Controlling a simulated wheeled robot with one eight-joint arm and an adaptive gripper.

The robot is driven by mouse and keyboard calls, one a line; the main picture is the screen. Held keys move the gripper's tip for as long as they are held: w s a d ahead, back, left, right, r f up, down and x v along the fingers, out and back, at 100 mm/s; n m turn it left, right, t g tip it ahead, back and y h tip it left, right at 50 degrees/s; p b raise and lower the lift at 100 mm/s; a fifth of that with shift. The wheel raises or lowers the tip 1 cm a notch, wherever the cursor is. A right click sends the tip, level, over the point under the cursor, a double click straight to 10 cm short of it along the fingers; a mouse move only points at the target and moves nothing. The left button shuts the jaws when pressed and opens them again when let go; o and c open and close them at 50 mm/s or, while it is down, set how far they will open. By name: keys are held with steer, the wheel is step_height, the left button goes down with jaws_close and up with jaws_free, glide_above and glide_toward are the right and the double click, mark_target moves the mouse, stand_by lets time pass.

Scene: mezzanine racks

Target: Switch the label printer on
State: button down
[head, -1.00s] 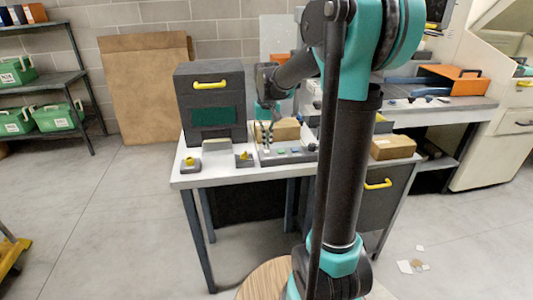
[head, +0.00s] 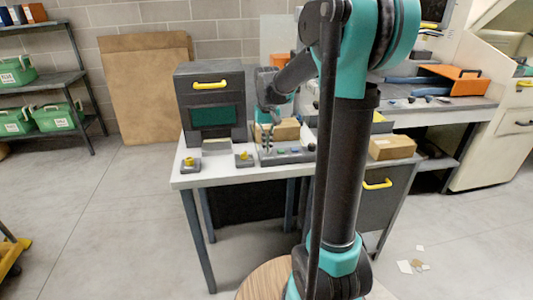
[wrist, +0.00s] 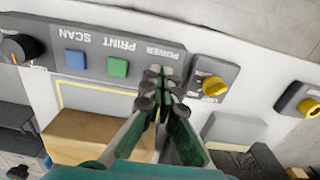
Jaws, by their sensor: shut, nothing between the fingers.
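A dark control panel (wrist: 95,62) in the wrist view carries the words POWER, PRINT and SCAN, upside down. It also lies on the bench in the head view (head: 292,157). It has a green button (wrist: 117,67) by PRINT and a blue button (wrist: 75,59) by SCAN. My gripper (wrist: 159,76) is shut and empty, its fingertips at the panel just by the word POWER. The fingertips hide most of the control there, and I cannot tell if they touch it. In the head view my gripper (head: 266,147) points down at the panel's left end.
A grey block with a yellow knob (wrist: 213,86) sits close beside my fingertips; another yellow-knobbed block (wrist: 308,107) is farther right. A cardboard box (wrist: 85,137) lies by the panel. A dark cabinet (head: 211,76) with a yellow handle stands on the bench's left.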

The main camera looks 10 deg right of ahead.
steer(key=shift+f, duration=0.25)
steer(key=shift+r, duration=3.5)
steer(key=s+d+f+t, duration=0.2)
steer(key=s+f, duration=0.6)
steer(key=s, duration=0.3)
steer(key=s+d+f+t, duration=0.2)
steer(key=s+f, duration=0.7)
steer(key=s, duration=0.2)
steer(key=shift+f, duration=0.25)
